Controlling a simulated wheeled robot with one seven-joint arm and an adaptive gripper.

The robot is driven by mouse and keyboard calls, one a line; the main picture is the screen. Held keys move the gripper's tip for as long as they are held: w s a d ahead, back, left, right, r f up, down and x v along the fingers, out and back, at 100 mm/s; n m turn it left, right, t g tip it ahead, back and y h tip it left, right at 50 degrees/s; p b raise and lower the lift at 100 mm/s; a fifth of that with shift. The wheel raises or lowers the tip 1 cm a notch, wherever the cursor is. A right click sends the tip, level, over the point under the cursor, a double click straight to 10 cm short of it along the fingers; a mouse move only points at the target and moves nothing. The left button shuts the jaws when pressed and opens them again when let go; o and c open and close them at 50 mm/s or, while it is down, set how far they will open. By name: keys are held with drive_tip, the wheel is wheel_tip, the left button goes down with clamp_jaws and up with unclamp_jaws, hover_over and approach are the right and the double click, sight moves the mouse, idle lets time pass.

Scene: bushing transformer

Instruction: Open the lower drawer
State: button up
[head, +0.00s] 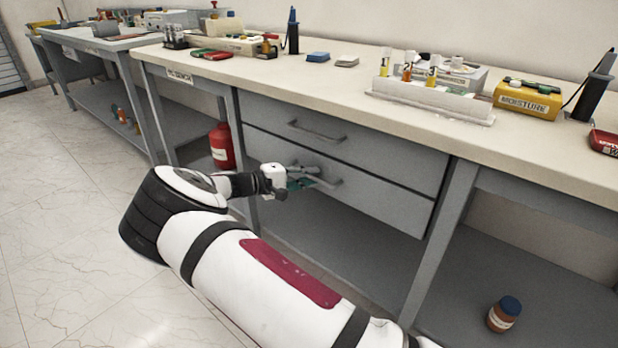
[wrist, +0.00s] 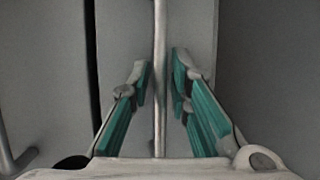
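The lower drawer (head: 385,200) is a grey front under the bench top, flush with the frame and closed. Its bar handle (head: 328,182) is partly hidden by my gripper (head: 300,178). In the wrist view, the handle (wrist: 160,30) runs up the picture between the two teal-padded fingers of my gripper (wrist: 160,78). The fingers are open, one on each side of the bar, with a visible gap to it on both sides. The drawer face (wrist: 125,40) lies behind the fingertips.
The closed upper drawer (head: 370,150) with its own handle (head: 318,134) sits just above. A red extinguisher-like bottle (head: 222,147) stands left of the drawers. A brown jar with a blue lid (head: 503,314) is on the lower shelf at right. Floor at left is clear.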

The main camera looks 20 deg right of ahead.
clamp_jaws()
drive_tip(key=s+a+p, duration=0.1)
drive_tip(key=s+a, duration=0.7)
drive_tip(key=a, duration=0.3)
drive_tip(key=s+a+p, duration=0.1)
drive_tip(key=s+a, duration=0.8)
drive_tip(key=a, duration=0.3)
drive_tip(key=shift+a+p, duration=0.2)
drive_tip(key=shift+p, duration=0.2)
unclamp_jaws()
drive_tip(key=shift+a, duration=0.1)
